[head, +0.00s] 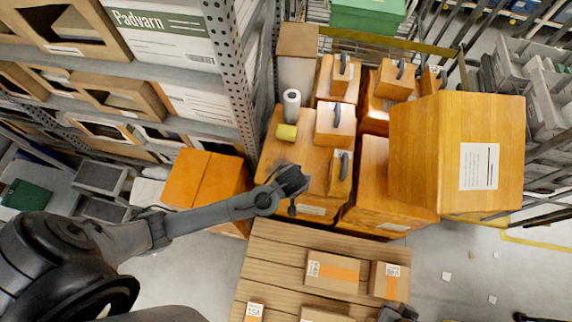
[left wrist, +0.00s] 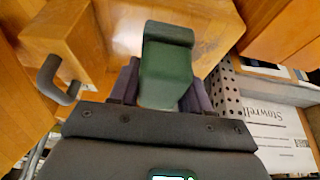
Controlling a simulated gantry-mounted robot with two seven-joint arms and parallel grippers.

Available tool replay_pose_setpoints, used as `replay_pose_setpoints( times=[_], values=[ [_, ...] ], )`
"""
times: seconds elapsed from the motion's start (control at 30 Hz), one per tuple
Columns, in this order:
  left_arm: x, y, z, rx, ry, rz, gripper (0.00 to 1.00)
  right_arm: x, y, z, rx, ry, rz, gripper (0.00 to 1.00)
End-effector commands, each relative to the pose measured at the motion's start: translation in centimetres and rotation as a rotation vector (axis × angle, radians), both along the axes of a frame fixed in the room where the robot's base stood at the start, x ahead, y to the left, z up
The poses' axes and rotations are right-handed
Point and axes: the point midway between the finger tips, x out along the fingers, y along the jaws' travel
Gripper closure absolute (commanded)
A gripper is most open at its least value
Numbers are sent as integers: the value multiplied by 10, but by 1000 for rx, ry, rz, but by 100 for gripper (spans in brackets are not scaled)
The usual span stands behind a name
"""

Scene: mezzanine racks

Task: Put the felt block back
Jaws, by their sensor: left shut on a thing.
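My left gripper (head: 292,182) is above the front of a wooden box top (head: 268,158) in the head view. In the left wrist view its two fingers (left wrist: 160,85) are shut on a dark green block (left wrist: 166,72), which looks like the felt block. The block has a raised lip at its far end, and a wooden surface lies behind it. In the head view the held block cannot be made out against the dark gripper. A dark part at the bottom edge of the head view looks like my right gripper (head: 398,313); its fingers are not clear.
A yellow-green block (head: 286,132) and a white roll (head: 291,103) stand on the wooden box top. Handled wooden blocks (head: 335,122) are to their right. A pallet with cartons (head: 332,271) is in front. A perforated rack post (head: 232,85) stands close on the left.

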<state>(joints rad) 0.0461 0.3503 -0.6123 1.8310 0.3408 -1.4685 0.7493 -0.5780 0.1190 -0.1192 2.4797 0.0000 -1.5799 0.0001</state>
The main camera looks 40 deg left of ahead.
Motion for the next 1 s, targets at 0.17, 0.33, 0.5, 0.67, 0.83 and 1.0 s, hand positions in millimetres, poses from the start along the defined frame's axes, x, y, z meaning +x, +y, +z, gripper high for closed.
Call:
replay_pose_setpoints(
  times=[0.17, 0.33, 0.5, 0.67, 0.83, 1.0],
  values=[
    [7, 22, -16, -1, 5, 6, 86, -1, 1, -5, 3, 4, 1, 100],
    [18, 56, -35, -1, 4, 7, 86, -2, 2, -4, 7, 5, -1, 100],
    [27, 86, -54, -1, 2, 5, 86, -2, 2, -3, 6, 5, -1, 100],
    [32, 104, -66, 1, 1, 3, 86, -2, 1, -3, 3, 5, 0, 100],
    [34, 111, -71, 0, 1, 0, 86, -1, 0, -3, -3, 3, 3, 100],
    [34, 112, -87, 0, 3, 2, 86, -1, -1, -4, -6, 2, 5, 100]
  ],
)
